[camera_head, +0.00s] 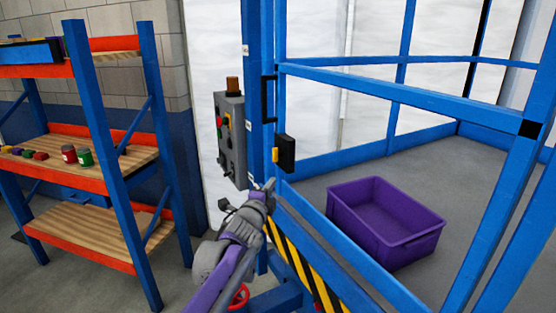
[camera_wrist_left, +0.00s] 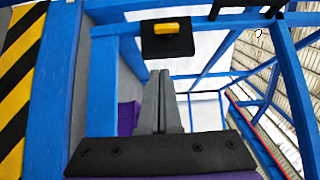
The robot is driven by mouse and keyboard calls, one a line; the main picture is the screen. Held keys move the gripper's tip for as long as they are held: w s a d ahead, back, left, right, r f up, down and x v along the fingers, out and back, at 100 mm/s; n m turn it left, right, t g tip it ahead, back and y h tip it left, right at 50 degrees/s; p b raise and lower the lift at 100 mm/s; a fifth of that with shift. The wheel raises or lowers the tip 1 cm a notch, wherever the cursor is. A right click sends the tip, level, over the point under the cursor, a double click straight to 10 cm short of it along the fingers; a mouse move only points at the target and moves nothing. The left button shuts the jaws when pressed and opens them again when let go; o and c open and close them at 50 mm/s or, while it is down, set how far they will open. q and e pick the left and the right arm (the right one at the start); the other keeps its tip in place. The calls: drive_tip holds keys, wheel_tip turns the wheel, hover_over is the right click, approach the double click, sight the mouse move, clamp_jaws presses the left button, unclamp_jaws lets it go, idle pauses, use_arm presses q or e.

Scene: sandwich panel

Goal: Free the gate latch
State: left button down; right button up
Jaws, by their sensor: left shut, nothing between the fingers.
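The gate latch is a black block (camera_head: 287,153) with a yellow tab (camera_head: 275,155) on the blue gate post. In the left wrist view the black block (camera_wrist_left: 168,45) and its yellow tab (camera_wrist_left: 166,28) are beyond the fingertips. My left gripper (camera_head: 269,184) is just below the latch in the head view. Its fingers (camera_wrist_left: 160,75) are together, with nothing between them. The tips look close to the block's lower edge in the wrist view; I cannot tell whether they touch it. My right gripper is not in view.
A grey control box (camera_head: 231,140) with buttons is left of the post. A black handle (camera_head: 268,98) is above the latch. Behind the blue fence, a purple crate (camera_head: 385,222) is on the floor. A blue and orange shelf (camera_head: 165,140) stands at the left.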

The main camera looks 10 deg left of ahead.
use_arm(q)
drive_tip(key=p, duration=0.2)
approach(277, 159)
drive_tip(key=w+d, duration=0.3)
drive_tip(key=w+a, duration=0.2)
drive_tip(key=w, duration=0.1)
drive_tip(key=shift+a+b, duration=0.3)
drive_tip(key=shift+b, duration=0.05)
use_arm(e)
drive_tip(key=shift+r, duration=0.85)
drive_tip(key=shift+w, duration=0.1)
use_arm(q)
drive_tip(key=shift+a, duration=0.15)
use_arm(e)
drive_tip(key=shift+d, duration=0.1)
